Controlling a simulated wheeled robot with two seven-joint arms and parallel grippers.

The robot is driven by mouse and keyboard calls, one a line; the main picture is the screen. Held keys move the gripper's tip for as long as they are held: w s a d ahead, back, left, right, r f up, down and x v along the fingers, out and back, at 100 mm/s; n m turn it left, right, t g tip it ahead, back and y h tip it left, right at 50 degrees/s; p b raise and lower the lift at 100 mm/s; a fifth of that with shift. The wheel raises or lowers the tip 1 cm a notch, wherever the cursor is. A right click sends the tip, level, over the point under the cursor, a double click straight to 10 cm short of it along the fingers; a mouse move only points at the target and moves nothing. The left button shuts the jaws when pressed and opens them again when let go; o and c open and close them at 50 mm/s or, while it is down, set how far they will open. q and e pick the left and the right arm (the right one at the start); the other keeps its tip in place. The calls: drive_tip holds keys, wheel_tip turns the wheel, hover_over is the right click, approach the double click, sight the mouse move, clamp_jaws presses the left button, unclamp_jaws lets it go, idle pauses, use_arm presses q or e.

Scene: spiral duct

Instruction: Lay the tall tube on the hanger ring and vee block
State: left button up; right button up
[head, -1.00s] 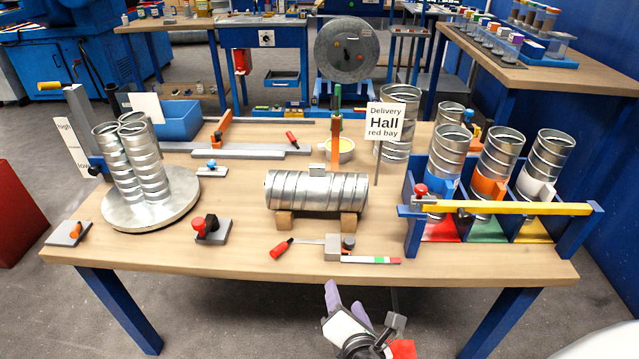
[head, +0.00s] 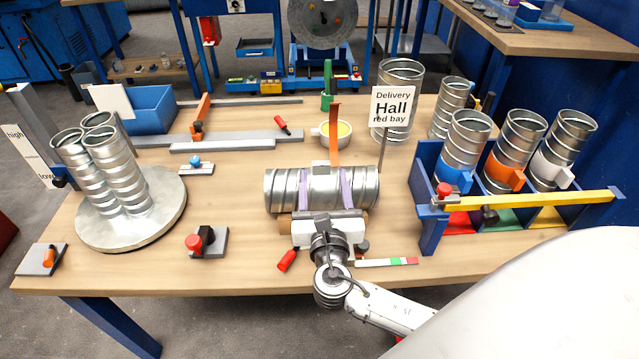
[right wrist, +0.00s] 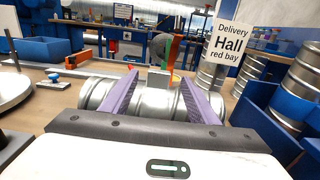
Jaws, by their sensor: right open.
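A ribbed metal tube (head: 274,192) lies crosswise near the table's front, with a small grey box (head: 322,176) on its top. My right gripper (head: 323,174) is open, its two lavender fingers apart over this tube; the right wrist view shows the same tube (right wrist: 98,93) just beyond and between the fingers. I cannot tell whether they touch it. Upright tubes stand at the back right: a wide one (head: 401,72) partly behind the sign and a slimmer one (head: 450,105). I cannot tell which tube is the tall one, nor make out the hanger ring or vee block for certain. My left gripper is out of view.
Tubes stand clustered on a round plate (head: 163,222) at left. A blue rack (head: 427,165) with collared tubes and a yellow bar (head: 530,200) stands at right. The Hall sign (head: 393,107) rises behind the lying tube. An orange post (head: 335,140) and yellow-filled cup (head: 345,130) stand nearby.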

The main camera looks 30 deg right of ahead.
sight(322, 167)
drive_tip(key=x, duration=0.6)
drive_tip(key=shift+a+f, duration=0.15)
drive_tip(key=shift+f, duration=0.05)
clamp_jaws()
drive_tip(key=shift+r, duration=0.1)
